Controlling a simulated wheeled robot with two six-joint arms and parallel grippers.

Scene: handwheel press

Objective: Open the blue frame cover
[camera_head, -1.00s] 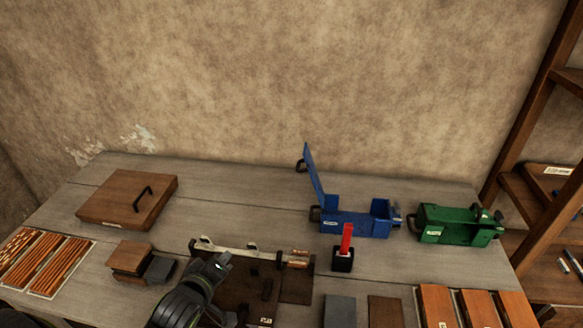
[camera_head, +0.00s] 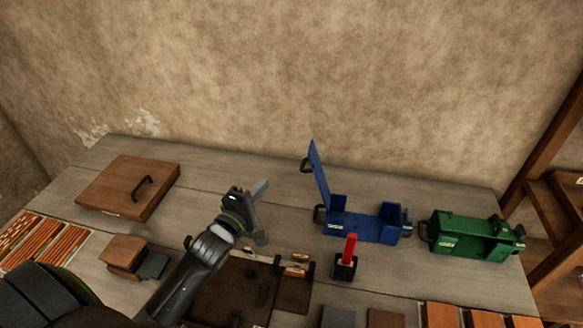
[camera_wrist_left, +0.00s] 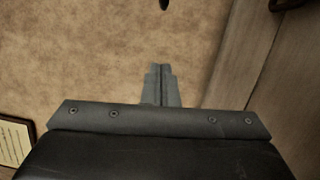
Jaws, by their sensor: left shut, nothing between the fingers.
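The blue frame (camera_head: 362,225) stands at the back of the table, right of centre. Its blue cover (camera_head: 319,177) stands up at the frame's left end, nearly upright with a slight tilt, and has a dark handle (camera_head: 305,165) on its left face. My left gripper (camera_head: 262,213) is to the left of the blue frame, apart from it, above the table. Its fingers are shut and empty, and they also show in the left wrist view (camera_wrist_left: 161,85) against the wall. My right gripper is not in view.
A green box (camera_head: 470,238) stands right of the blue frame. A wooden box with a handle (camera_head: 128,187) lies at the back left.

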